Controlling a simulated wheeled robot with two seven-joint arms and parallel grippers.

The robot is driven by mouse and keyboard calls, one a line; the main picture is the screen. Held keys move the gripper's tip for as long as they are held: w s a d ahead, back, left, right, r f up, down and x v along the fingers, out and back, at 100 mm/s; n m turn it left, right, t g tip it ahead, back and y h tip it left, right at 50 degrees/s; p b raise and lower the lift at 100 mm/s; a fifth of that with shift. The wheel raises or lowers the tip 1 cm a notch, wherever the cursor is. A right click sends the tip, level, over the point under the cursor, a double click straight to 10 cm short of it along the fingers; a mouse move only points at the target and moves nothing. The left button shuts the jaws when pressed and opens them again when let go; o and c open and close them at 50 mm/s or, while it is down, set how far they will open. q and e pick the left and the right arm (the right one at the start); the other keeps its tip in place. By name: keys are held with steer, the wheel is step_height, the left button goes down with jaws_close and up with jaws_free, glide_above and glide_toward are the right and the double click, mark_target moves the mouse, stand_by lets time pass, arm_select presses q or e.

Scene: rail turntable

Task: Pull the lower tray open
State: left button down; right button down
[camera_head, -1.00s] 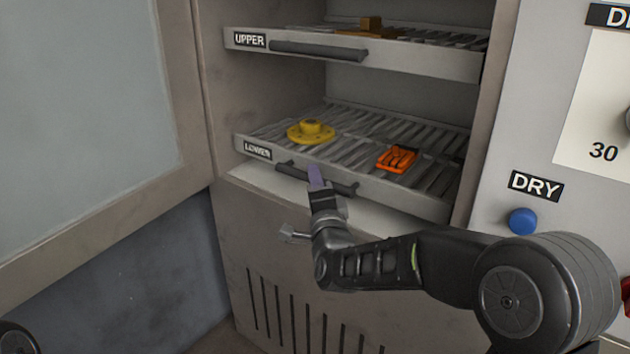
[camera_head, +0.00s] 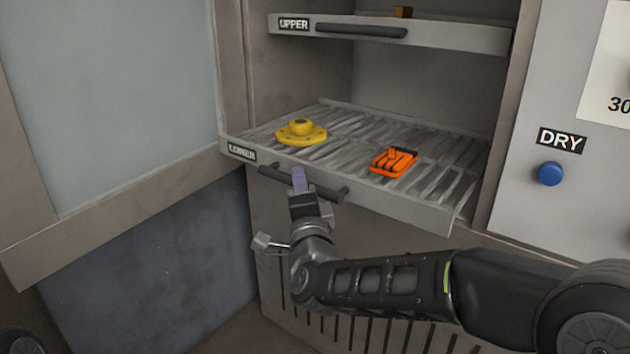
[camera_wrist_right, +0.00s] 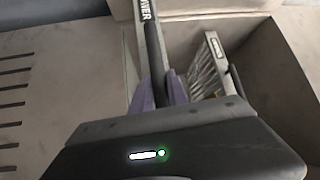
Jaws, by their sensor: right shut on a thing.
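The lower tray (camera_head: 440,206) is a slatted metal tray labelled LOWER that sticks out of the cabinet front. A dark bar handle (camera_head: 325,190) runs along its front edge. My right gripper (camera_head: 299,181) is shut on this handle near its middle. In the right wrist view, the purple fingertips (camera_wrist_right: 160,92) lie on either side of the dark handle bar (camera_wrist_right: 152,45). A yellow flanged part (camera_head: 301,132) sits at the tray's left, and an orange part (camera_head: 394,162) sits right of centre. My left gripper is not in view.
The upper tray (camera_head: 450,36) is above, with a brown block (camera_head: 403,12) on it. An open door (camera_head: 110,110) stands at the left. A panel with a DRY label (camera_head: 561,140) and a blue button (camera_head: 551,173) is at the right.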

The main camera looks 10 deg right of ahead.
steer(key=shift+s+a+f, duration=0.1)
steer(key=shift+s+a, duration=1.4)
steer(key=shift+a, duration=0.25)
steer(key=c, duration=1.6)
jaws_free()
steer(key=shift+o, duration=0.2)
steer(key=shift+s, duration=0.1)
steer(key=s+f, duration=0.1)
steer(key=s, duration=0.6)
steer(key=shift+s+a+p, duration=0.25)
steer(key=shift+a+p, duration=0.05)
steer(key=shift+p, duration=0.15)
